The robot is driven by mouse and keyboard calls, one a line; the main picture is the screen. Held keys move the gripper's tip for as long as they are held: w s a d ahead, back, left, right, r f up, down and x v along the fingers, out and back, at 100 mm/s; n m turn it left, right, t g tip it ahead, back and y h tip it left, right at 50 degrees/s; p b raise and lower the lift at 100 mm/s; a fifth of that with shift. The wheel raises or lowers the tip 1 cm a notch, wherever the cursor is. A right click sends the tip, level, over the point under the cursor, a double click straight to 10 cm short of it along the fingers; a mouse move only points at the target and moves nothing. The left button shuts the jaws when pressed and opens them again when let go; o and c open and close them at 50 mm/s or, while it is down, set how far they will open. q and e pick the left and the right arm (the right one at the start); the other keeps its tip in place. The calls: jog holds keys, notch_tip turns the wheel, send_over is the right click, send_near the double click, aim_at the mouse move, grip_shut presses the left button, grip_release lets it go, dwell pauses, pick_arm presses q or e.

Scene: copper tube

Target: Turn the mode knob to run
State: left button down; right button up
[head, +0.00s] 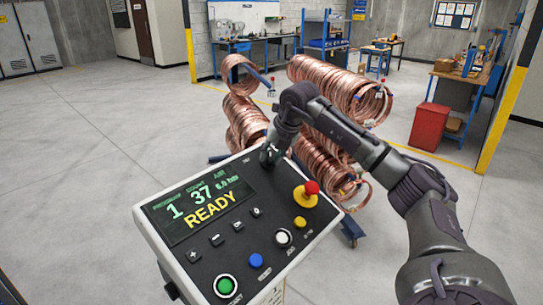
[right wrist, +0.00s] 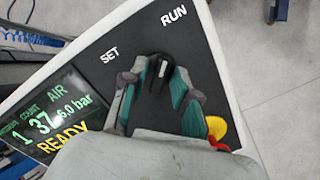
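The control panel (head: 187,256) is a tilted white box with a black face and a green READY display. The mark points roughly upward, nearer RUN. My left gripper is out of view.
A red emergency button (head: 312,187) on a yellow base sits close to my right gripper. Yellow, white, blue and green buttons are lower on the panel. Copper tube coils (head: 335,85) stand behind the panel. A red bin (head: 429,126) is farther right. Open floor lies left.

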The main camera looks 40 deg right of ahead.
jog(key=shift+o, duration=0.2)
jog(key=v, duration=1.2)
dwell(0.4)
